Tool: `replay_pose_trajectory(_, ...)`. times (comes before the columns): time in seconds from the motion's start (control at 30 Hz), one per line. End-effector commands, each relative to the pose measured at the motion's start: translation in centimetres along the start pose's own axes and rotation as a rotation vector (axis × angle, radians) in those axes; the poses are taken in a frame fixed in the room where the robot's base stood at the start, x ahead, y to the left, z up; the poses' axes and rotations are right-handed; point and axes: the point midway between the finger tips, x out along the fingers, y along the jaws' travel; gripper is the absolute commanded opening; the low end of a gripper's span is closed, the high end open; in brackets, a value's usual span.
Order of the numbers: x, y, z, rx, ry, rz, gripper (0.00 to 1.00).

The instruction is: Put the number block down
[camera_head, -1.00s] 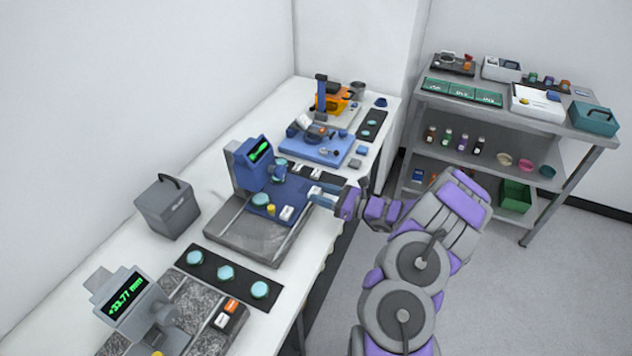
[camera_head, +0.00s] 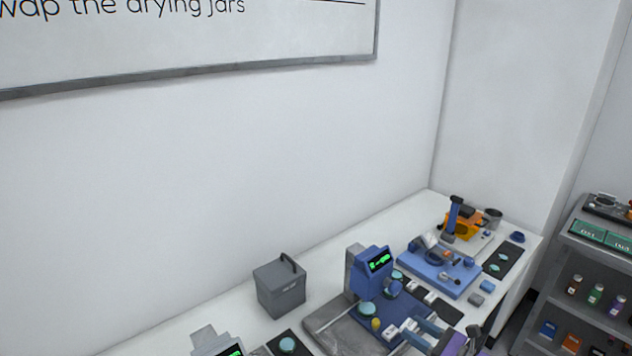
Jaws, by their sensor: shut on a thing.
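My gripper (camera_head: 416,332) is at the bottom right in the head view, beside the blue instrument base (camera_head: 377,306). It is shut on a small white number block (camera_head: 409,325) at its fingertips. I cannot tell whether the block touches the surface below. Another white block (camera_head: 389,331) sits on the blue base just left of it. The blue interferometer head (camera_head: 371,272) with a green display stands behind, with a teal disc (camera_head: 366,309) and a yellow knob (camera_head: 376,323) in front.
More white blocks (camera_head: 413,286) lie on a dark strip behind the gripper. A grey box with a handle (camera_head: 281,288) stands on the bench to the left. A blue tray (camera_head: 438,272) with parts lies further back. Grey shelves (camera_head: 594,262) stand at the right edge.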

Motion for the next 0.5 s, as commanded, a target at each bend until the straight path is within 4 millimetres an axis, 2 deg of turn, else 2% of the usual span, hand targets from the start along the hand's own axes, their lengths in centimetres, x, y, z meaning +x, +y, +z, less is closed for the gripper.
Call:
replay_pose_trajectory(0.03, 2.1, 0.8, 1.0, -0.005, 0.000, 0.034, 0.03)
replay_pose_trajectory(0.2, 7.4, 3.0, 3.8, -0.005, -0.003, 0.111, 0.03)
replay_pose_trajectory(0.33, 10.3, 4.5, 5.3, -0.001, -0.006, 0.155, 0.03)
replay_pose_trajectory(0.5, 12.1, 5.6, 6.4, 0.003, -0.009, 0.182, 0.03)
